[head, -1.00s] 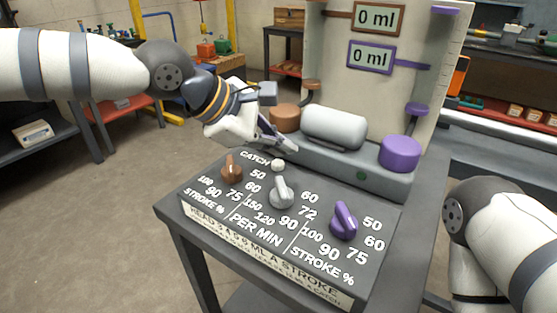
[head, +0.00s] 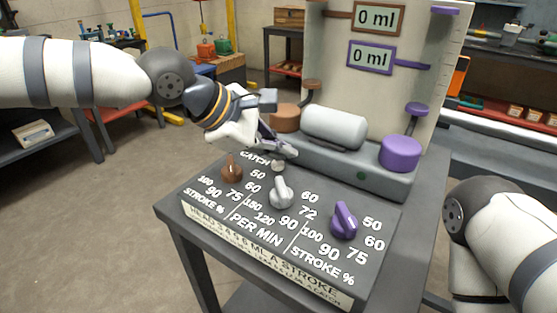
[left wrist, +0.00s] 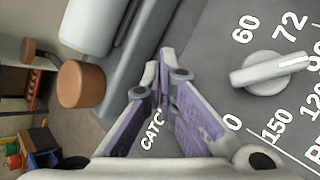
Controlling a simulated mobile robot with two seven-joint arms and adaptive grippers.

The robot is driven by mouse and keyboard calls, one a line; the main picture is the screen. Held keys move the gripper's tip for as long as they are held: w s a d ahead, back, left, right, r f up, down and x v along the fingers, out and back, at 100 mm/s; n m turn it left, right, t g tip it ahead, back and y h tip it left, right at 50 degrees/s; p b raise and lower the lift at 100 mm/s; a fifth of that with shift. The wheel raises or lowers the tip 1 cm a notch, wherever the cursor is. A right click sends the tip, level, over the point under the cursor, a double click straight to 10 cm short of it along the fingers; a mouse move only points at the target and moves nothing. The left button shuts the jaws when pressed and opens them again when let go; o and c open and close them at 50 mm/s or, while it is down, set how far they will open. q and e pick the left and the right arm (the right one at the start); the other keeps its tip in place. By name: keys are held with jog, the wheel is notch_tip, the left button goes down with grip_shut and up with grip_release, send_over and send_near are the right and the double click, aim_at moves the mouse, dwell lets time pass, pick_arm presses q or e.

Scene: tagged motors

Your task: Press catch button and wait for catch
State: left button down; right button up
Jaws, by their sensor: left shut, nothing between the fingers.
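The catch button (head: 278,166) is a small pale round knob beside the word CATCH on the dark panel (head: 190,208). My left gripper (head: 291,154) is shut and empty, its fingertips just above and behind the button in the head view. In the left wrist view the shut fingertips (left wrist: 165,62) hide the button, and part of the CATCH lettering shows under them. I cannot tell whether the tips touch the button. Of my right side only arm links show at the right edge; its gripper is out of view.
Brown (head: 232,172), grey (head: 281,193) and purple (head: 343,221) dial knobs stand on the panel close by. Behind are a grey cylinder (head: 334,127), a brown cap (head: 285,118) and a purple cap (head: 400,153). Two displays (head: 377,18) (head: 371,57) above read 0 ml.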

aim_at(279, 165)
pick_arm(q)
jog(key=shift+f, duration=0.35)
dwell(0.3)
jog(key=shift+r, duration=0.8)
pick_arm(e)
jog(key=shift+w+r, duration=0.2)
pick_arm(q)
jog(key=shift+r, duration=0.1)
notch_tip(279, 165, up, 6)
jog(key=shift+f+p, duration=0.1)
jog(key=shift+p, duration=0.6)
pick_arm(e)
jog(key=shift+w+r+t, duration=0.4)
jog(key=shift+w+r, duration=0.25)
jog(key=shift+a, duration=0.1)
